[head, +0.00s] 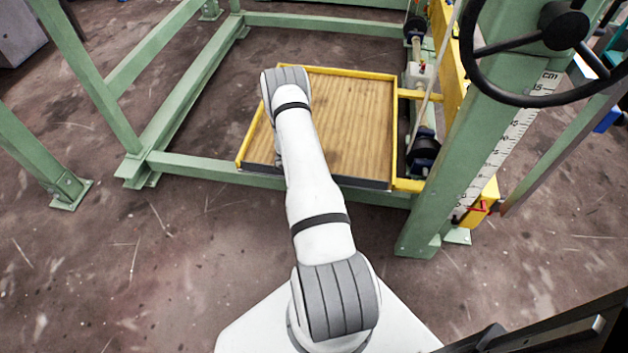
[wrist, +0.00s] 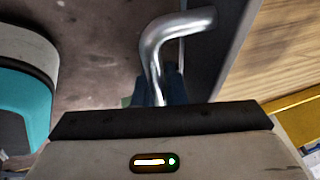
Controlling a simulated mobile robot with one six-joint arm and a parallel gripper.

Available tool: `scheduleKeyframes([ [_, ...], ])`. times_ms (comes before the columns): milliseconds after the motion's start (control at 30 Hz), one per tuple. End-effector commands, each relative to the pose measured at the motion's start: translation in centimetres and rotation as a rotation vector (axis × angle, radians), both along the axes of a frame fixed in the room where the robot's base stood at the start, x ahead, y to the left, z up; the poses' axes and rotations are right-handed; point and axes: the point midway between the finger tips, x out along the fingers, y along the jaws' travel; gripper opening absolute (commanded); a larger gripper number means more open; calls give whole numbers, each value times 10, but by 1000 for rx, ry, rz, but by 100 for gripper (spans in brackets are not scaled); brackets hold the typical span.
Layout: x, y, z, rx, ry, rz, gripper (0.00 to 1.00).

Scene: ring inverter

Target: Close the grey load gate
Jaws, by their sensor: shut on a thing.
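The grey load gate (head: 362,183) shows as a dark strip along the near edge of the yellow-rimmed wooden tray (head: 345,125). My arm covers its middle in the head view. In the wrist view a grey panel (wrist: 228,45), which looks like the gate, runs beside the wood floor. A bent shiny metal handle (wrist: 155,42) reaches out from this panel. My gripper (wrist: 158,90) is shut on the straight end of the handle, its dark fingers partly hidden by the gripper body. In the head view my arm hides the fingers. The gate's exact angle is hard to tell.
A green steel frame (head: 190,100) surrounds the tray, with a thick post (head: 440,170) at right. A black handwheel (head: 565,27) overhangs the upper right. The tray floor is empty where it shows. Bare floor (head: 130,270) lies open at the near left.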

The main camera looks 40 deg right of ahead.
Motion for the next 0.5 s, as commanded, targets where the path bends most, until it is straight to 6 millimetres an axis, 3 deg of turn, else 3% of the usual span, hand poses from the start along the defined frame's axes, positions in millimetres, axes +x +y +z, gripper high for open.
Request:
scheduleKeyframes([
  [500, -1, -1, 0, 39, 36, -1, 0],
])
